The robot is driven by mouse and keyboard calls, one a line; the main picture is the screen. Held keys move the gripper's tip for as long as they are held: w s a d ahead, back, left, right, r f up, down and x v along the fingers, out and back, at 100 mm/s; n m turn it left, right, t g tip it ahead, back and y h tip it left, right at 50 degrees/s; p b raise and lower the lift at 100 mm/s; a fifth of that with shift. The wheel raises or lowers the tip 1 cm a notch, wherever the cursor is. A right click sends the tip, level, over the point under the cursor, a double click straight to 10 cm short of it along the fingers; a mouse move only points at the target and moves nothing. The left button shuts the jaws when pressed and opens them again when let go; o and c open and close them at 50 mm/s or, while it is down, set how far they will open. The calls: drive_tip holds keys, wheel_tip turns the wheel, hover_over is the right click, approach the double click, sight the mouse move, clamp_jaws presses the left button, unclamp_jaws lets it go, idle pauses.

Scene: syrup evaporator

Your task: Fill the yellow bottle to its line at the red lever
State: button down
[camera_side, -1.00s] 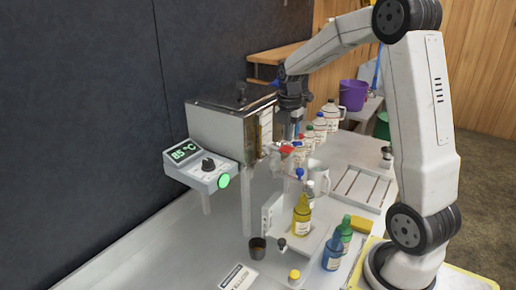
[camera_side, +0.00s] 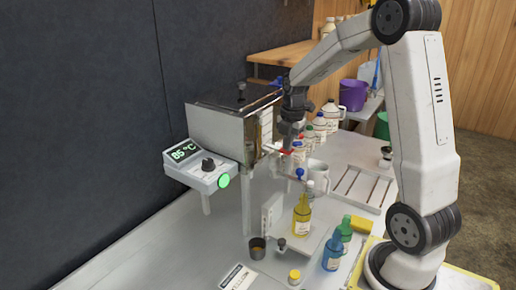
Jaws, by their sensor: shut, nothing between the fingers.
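The yellow bottle (camera_side: 301,221) stands upright and uncapped-looking on a pale platform below the taps. Its fill line is too small to make out. The red lever (camera_side: 284,152) is on the front of the metal evaporator (camera_side: 222,125), above and slightly left of the bottle. My gripper (camera_side: 288,145) is shut and empty, pointing down right at the red lever. I cannot tell whether it touches the lever. A blue lever (camera_side: 300,173) sits lower, above the bottle.
A control box (camera_side: 204,170) reads 85 °C. Blue (camera_side: 332,252) and green (camera_side: 345,230) bottles stand right of the platform. A white mug (camera_side: 317,174), dark cup (camera_side: 257,248) and yellow cap (camera_side: 294,276) are nearby. Several white jugs line the back.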

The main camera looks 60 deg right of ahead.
drive_tip(key=shift+s+f+t, duration=0.25)
drive_tip(key=shift+f+t, duration=0.2)
drive_tip(key=shift+t, duration=0.35)
drive_tip(key=shift+s+f, duration=0.15)
drive_tip(key=shift+f, duration=0.55)
drive_tip(key=shift+r, duration=0.1)
idle(6.4)
